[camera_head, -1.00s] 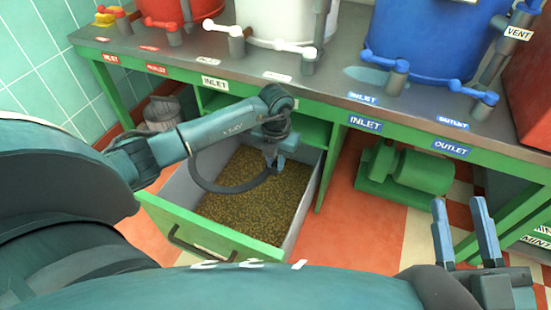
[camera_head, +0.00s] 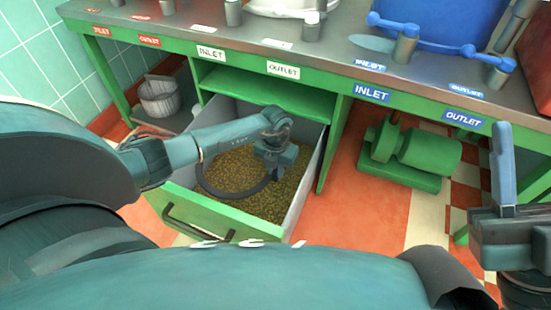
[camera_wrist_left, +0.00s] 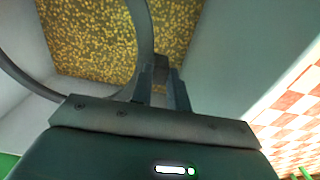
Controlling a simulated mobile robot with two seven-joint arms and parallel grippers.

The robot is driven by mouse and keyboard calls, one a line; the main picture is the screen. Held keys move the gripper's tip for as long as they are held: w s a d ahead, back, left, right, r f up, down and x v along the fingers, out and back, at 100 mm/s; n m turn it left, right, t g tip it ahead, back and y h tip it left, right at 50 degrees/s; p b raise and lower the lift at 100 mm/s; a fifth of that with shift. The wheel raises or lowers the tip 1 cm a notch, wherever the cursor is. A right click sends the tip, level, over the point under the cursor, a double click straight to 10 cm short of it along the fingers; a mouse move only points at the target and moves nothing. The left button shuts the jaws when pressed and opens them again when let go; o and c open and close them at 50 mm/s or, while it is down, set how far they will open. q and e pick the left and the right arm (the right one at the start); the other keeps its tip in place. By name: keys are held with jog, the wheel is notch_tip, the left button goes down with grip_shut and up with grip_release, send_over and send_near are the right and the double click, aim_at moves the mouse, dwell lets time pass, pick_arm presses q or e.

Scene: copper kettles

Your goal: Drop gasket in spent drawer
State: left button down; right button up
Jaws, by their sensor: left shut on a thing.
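My left gripper (camera_head: 275,158) is shut on the gasket (camera_head: 216,191), a large dark ring, and holds it over the open spent drawer (camera_head: 196,214). The drawer has a green front with a dark handle, grey walls and a brownish-yellow speckled bottom. In the left wrist view, the fingers (camera_wrist_left: 161,82) close on the ring (camera_wrist_left: 144,32), with the speckled bottom beyond. The ring seems low within the drawer's outline; I cannot tell whether it touches the bottom. My right gripper (camera_head: 518,168) is at the right edge, partly cut off, apparently open and empty.
The green bench (camera_head: 310,85) with labelled valves overhangs the drawer's back. A green pump (camera_head: 410,155) stands on the floor to the right, and a grey bucket (camera_head: 160,97) stands on the left under-shelf. Floor between drawer and pump is clear.

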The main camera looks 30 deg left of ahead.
pick_arm(q)
notch_tip(320, 180, down, 12)
dwell(0.6)
jog(key=c, duration=1.3)
grip_release()
jog(key=shift+r, duration=0.1)
pick_arm(e)
jog(key=shift+r, duration=0.1)
pick_arm(q)
notch_tip(320, 180, up, 8)
jog(key=p, duration=0.7)
notch_tip(320, 180, up, 4)
jog(key=p, duration=0.3)
jog(key=shift+r+p, duration=0.35)
jog(key=shift+r, duration=0.15)
pick_arm(e)
notch_tip(320, 180, down, 8)
jog(key=m+g+h, duration=0.2)
jog(key=m+h, duration=0.5)
jog(key=h, duration=0.1)
jog(key=shift+s+h, duration=0.2)
jog(key=shift+h, duration=0.1)
